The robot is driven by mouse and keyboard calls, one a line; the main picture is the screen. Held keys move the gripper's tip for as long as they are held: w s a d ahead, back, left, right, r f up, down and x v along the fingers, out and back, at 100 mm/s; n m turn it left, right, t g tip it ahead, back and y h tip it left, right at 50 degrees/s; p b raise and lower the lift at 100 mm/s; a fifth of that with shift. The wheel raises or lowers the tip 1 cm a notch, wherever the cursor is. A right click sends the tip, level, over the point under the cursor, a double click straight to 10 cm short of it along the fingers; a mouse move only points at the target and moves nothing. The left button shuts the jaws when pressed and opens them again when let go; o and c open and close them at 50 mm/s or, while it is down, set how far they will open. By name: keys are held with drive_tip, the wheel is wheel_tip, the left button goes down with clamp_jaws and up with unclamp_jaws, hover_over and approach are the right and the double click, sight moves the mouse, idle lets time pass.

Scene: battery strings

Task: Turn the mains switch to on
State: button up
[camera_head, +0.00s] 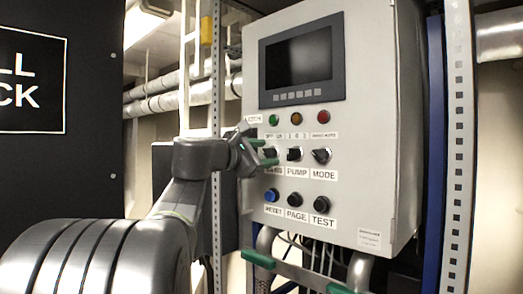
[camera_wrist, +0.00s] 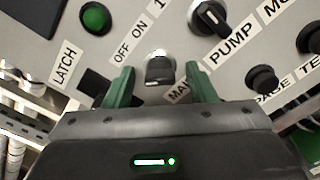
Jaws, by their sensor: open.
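The mains switch (camera_head: 270,153) is a black rotary knob, the leftmost in the knob row of the grey control panel (camera_head: 350,130). In the wrist view the mains switch (camera_wrist: 160,70) shows between the fingers, below the OFF and ON marks. Its label is partly covered by a finger. My gripper (camera_head: 269,157) is at the panel in front of this knob. In the wrist view my gripper (camera_wrist: 162,85) is open, with one green finger on each side of the knob. I cannot tell whether either finger touches it.
The pump knob (camera_head: 294,154) and mode knob (camera_head: 321,156) are to the right. A blue reset button (camera_head: 271,195) and two black buttons sit below. Green, amber and red lamps and a dark screen (camera_head: 298,62) are above. A black board (camera_head: 60,90) stands at left.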

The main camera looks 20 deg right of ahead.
drive_tip(key=shift+w+d, duration=0.1)
drive_tip(key=c, duration=1)
drive_tip(key=shift+f+m+b, duration=0.15)
drive_tip(key=shift+m+b, duration=0.15)
drive_tip(key=shift+b, duration=0.15)
drive_tip(key=m+b, duration=0.2)
drive_tip(key=shift+f+m+b, duration=0.15)
drive_tip(key=shift+m+b, duration=0.2)
drive_tip(key=shift+m, duration=0.05)
drive_tip(key=m+b, duration=0.4)
drive_tip(key=m, duration=0.1)
drive_tip(key=shift+f+m, duration=0.1)
drive_tip(key=shift+m, duration=0.2)
drive_tip(key=m+b, duration=0.2)
drive_tip(key=m, duration=0.2)
drive_tip(key=shift+b, duration=0.3)
drive_tip(key=m+b, duration=0.2)
drive_tip(key=m, duration=0.2)
drive_tip(key=shift+m, duration=0.6)
